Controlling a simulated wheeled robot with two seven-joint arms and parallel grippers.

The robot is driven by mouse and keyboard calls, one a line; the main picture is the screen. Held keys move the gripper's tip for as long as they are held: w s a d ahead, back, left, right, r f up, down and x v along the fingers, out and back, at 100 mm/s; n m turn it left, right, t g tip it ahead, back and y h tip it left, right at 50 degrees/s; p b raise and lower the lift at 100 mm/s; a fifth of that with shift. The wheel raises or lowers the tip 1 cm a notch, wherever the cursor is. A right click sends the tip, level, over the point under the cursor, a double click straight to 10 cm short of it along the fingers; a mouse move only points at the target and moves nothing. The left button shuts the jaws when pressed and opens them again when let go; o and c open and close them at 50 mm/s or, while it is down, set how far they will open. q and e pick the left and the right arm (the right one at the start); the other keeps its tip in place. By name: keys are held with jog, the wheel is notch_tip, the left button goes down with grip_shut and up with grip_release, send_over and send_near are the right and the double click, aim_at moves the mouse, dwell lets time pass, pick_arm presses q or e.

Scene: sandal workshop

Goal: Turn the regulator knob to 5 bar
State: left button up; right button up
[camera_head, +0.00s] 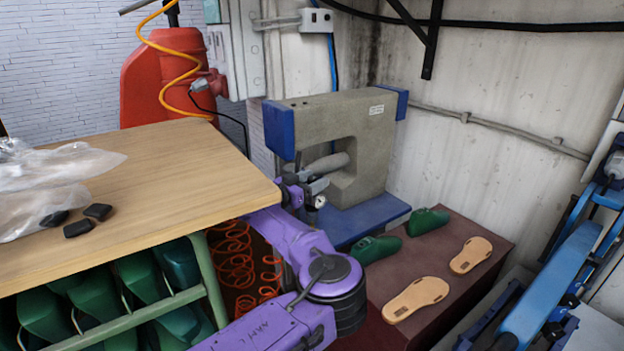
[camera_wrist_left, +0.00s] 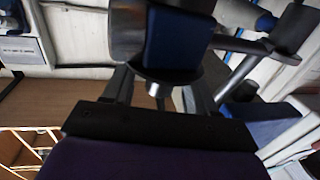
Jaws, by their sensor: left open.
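The regulator (camera_head: 317,187) is a small dark and grey unit with a round white gauge (camera_head: 320,201), in front of the grey press. The gauge is too small to read. My left gripper (camera_head: 296,187), on the purple arm, is at the regulator's left side and partly hides it. The knob's setting cannot be read. My right gripper is not in view.
The grey and blue press (camera_head: 345,115) stands right behind the regulator. A wooden tabletop (camera_head: 170,165) with a plastic bag (camera_head: 55,180) lies left of the arm. Green lasts (camera_head: 428,220) and tan soles (camera_head: 415,297) lie on a brown bench (camera_head: 455,245) at right.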

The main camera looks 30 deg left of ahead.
pick_arm(q)
jog(key=c, duration=0.9)
jog(key=shift+c, duration=0.2)
jog(key=shift+m+h, duration=0.3)
jog(key=shift+h, duration=0.3)
jog(key=shift+m+g+h, duration=0.5)
jog(key=shift+m+h, duration=0.2)
jog(key=shift+h, duration=0.2)
jog(key=shift+m+g+h, duration=0.5)
jog(key=shift+m+h, duration=0.2)
jog(key=shift+h, duration=0.4)
jog(key=m+g+h+b, duration=0.1)
jog(key=m+g+h, duration=0.1)
jog(key=h, duration=0.1)
jog(key=shift+f+m, duration=0.1)
jog(key=shift+m, duration=0.3)
jog(key=shift+m+g+h+b, duration=0.5)
jog(key=shift+m+g+h, duration=0.2)
jog(key=shift+g+h, duration=0.25)
jog(key=shift+g, duration=0.35)
